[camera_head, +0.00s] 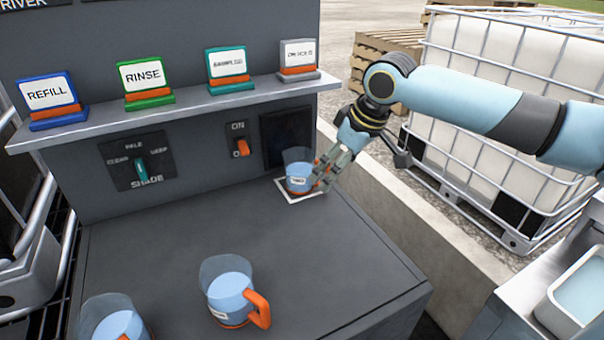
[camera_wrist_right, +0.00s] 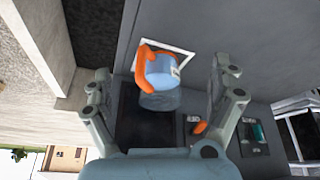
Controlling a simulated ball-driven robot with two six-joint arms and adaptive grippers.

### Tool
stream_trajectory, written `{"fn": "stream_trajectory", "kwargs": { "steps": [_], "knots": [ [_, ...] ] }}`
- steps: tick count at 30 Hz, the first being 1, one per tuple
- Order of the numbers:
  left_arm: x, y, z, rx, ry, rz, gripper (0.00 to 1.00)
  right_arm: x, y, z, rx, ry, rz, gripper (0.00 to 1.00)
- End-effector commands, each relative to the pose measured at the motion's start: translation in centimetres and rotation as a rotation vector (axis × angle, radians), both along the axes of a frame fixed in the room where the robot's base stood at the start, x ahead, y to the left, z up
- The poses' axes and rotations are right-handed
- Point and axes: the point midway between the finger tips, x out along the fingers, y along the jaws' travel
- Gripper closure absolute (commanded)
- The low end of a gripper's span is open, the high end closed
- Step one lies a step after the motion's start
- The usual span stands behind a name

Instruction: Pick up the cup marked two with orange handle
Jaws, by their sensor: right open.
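The cup marked two (camera_head: 299,176) is clear with blue contents and an orange handle. It stands on a white-outlined square (camera_head: 287,206) at the back right of the grey counter. My right gripper (camera_head: 325,176) is at the cup's right side, partly covering the handle. In the right wrist view the cup (camera_wrist_right: 160,72) and its orange handle (camera_wrist_right: 141,62) show between the open fingers of my right gripper (camera_wrist_right: 160,85), with space on both sides. The label's lettering is too small to read there. My left gripper is not in view.
Another cup with an orange handle (camera_head: 229,297) stands at the front of the counter, and a third cup (camera_head: 115,322) is cut off at lower left. A shelf (camera_head: 190,118) with several signs runs above. A concrete ledge (camera_head: 400,225) borders the counter's right side.

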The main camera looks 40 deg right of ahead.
Motion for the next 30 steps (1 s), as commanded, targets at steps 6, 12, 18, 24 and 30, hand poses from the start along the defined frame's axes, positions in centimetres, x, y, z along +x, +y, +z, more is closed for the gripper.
{"fn": "stream_trajectory", "kwargs": {
  "steps": [6,12,18,24,30],
  "knots": [
    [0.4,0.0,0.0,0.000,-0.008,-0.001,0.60,3.8,0.3,0.1,0.005,-0.002,0.000,0.07],
    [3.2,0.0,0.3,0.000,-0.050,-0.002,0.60,5.2,0.4,0.1,0.002,-0.001,0.002,0.07],
    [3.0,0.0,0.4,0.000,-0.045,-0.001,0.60,8.4,0.7,0.1,0.005,0.000,0.001,0.07],
    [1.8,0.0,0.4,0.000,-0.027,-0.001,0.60,8.9,0.6,-2.6,0.001,0.003,0.002,0.07],
    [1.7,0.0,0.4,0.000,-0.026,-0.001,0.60,9.0,0.6,-2.8,0.000,0.001,0.003,0.07]
  ]
}}
